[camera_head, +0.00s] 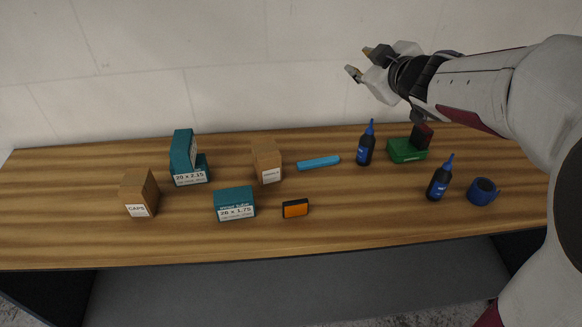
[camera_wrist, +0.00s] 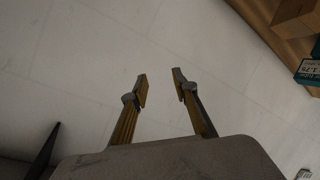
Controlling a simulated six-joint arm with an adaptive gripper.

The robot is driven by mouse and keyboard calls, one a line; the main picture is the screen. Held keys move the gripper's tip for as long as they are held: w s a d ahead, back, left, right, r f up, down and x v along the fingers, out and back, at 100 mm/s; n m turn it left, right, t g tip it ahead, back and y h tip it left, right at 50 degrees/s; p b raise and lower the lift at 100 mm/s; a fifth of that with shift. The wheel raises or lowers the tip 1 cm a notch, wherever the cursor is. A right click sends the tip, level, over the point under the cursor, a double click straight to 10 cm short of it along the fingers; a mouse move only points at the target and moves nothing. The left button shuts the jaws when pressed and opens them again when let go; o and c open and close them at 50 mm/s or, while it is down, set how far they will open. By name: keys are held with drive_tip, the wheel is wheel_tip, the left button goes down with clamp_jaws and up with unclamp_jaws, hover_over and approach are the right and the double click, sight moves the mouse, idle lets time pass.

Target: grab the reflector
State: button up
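The reflector (camera_head: 295,208) is a small orange block with a dark frame. It lies near the front edge of the table, a little right of the teal box marked 28 x 1.75 (camera_head: 234,204). My gripper (camera_head: 360,62) is raised well above the back of the table, against the wall and far from the reflector. In the wrist view my gripper (camera_wrist: 160,88) shows two fingers apart with nothing between them. I cannot see the reflector in the wrist view.
Space right of the reflector is clear.

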drive_tip(key=w+a+f+n+g+y, duration=0.2)
drive_tip(key=w+a+f+n+y, duration=0.1)
drive_tip(key=a+f+n+y, duration=0.15)
drive_tip(key=n+g+y, duration=0.6)
drive_tip(key=g+y, duration=0.1)
drive_tip(key=g, duration=0.6)
approach(302, 201)
drive_tip(key=shift+x, duration=1.1)
drive_tip(key=shift+w+f, duration=0.15)
drive_tip(key=shift+x, duration=1.25)
drive_tip(key=shift+a, duration=0.1)
drive_tip(key=shift+x, duration=2.5)
